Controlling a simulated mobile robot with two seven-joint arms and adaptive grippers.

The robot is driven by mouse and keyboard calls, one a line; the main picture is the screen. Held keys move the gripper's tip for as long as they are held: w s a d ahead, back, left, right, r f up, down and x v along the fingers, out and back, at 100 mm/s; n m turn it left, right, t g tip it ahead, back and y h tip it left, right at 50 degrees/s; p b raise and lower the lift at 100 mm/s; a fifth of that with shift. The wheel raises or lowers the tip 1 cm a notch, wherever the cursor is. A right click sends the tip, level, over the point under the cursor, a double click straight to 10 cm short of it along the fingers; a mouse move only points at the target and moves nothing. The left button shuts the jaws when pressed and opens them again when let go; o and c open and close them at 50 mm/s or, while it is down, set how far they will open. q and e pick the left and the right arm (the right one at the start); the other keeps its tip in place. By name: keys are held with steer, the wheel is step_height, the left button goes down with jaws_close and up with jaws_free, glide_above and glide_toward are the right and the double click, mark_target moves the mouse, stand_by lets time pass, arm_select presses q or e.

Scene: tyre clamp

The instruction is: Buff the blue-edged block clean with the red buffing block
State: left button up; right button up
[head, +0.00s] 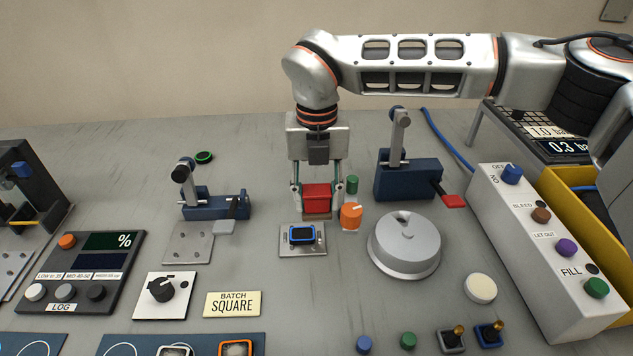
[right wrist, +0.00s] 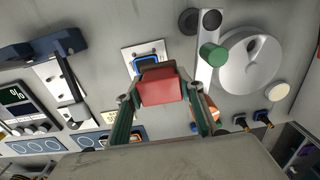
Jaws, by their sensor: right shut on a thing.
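My right gripper (head: 317,206) is shut on the red buffing block (head: 317,194), with one finger on each side of it. A tan layer shows along the block's underside. The blue-edged block (head: 302,234) lies on a small metal plate (head: 288,250), just in front of the gripper in the head view. Its top looks dark inside the blue rim. In the right wrist view, the red block (right wrist: 160,88) covers the lower part of the blue-edged block (right wrist: 150,59). The red block appears held above and behind it, apart from it. My left gripper is out of view.
An orange cylinder (head: 351,217) and a green one (head: 352,184) stand close right of the gripper. A round metal disc (head: 404,246) and a blue clamp with red handle (head: 407,177) are further right. Another blue clamp (head: 215,207) stands left. Bare table lies between it and the plate.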

steer(key=shift+r+p, duration=0.5)
steer(key=shift+r, duration=0.65)
steer(key=shift+a, duration=0.1)
